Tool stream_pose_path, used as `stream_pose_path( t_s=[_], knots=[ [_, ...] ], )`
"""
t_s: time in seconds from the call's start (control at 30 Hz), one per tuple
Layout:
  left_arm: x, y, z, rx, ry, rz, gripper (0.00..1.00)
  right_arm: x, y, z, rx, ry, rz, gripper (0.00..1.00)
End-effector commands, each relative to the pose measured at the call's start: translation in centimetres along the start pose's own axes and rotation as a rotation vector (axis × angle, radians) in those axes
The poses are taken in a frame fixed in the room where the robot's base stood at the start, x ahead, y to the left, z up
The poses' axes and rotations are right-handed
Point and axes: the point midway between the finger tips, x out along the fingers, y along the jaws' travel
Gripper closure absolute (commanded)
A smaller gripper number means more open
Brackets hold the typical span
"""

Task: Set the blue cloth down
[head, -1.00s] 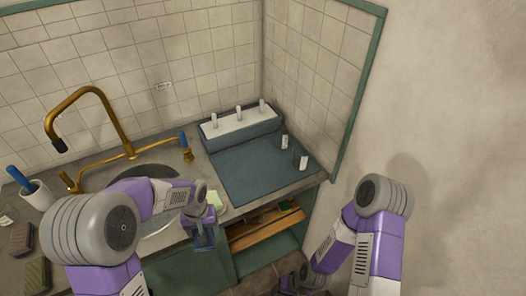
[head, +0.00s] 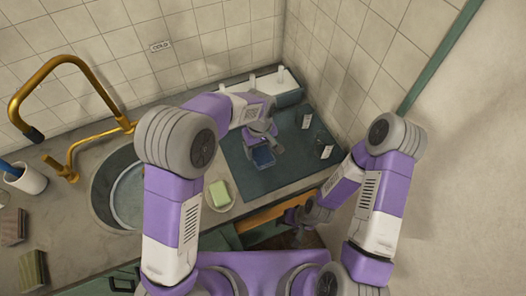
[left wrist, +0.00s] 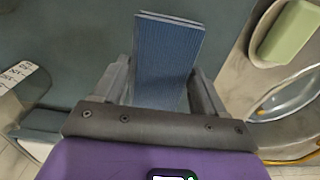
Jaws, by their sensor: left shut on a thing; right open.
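The blue cloth (left wrist: 165,60) is a folded, ribbed dark blue piece. My left gripper (left wrist: 165,90) is shut on it, with a finger at either side. In the head view the left gripper (head: 262,143) is over the dark blue-grey mat (head: 245,180) at the counter's right end, and the cloth (head: 263,158) shows just below its fingers. I cannot tell whether the cloth touches the mat. My right gripper (head: 300,214) is open and low, by the counter's front edge, away from the cloth.
A green soap bar on a dish (head: 219,194) is left of the mat. The sink (head: 118,190) and brass tap (head: 70,65) are farther left. White-labelled small items (head: 326,151) stand on the mat's right side. A white-topped rack (head: 275,85) stands behind. The mat's front is bare.

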Motion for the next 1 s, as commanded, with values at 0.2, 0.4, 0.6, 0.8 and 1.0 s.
stream_pose_path(
  t_s=[0.2, 0.4, 0.6, 0.8, 1.0],
  knots=[
    [1.9, -0.1, 0.0, -0.001, -0.001, -0.001, 0.53, 0.3, 0.1, -0.1, 0.000, 0.001, 0.000, 0.44],
    [4.5, 0.0, 0.0, 0.000, 0.000, 0.000, 0.53, 0.6, 0.2, -0.1, 0.000, 0.001, 0.000, 0.44],
    [4.5, 0.0, -0.1, 0.000, 0.001, 0.001, 0.53, 0.6, 0.2, -0.1, 0.000, 0.001, 0.000, 0.44],
    [4.9, 0.0, -0.1, 0.000, 0.001, 0.001, 0.26, 0.9, 0.3, -0.1, 0.000, 0.001, 0.000, 0.44],
    [4.8, 0.0, -0.1, 0.000, 0.001, 0.001, 0.03, 0.8, 0.3, -0.1, 0.000, 0.001, 0.000, 0.44]
  ],
)
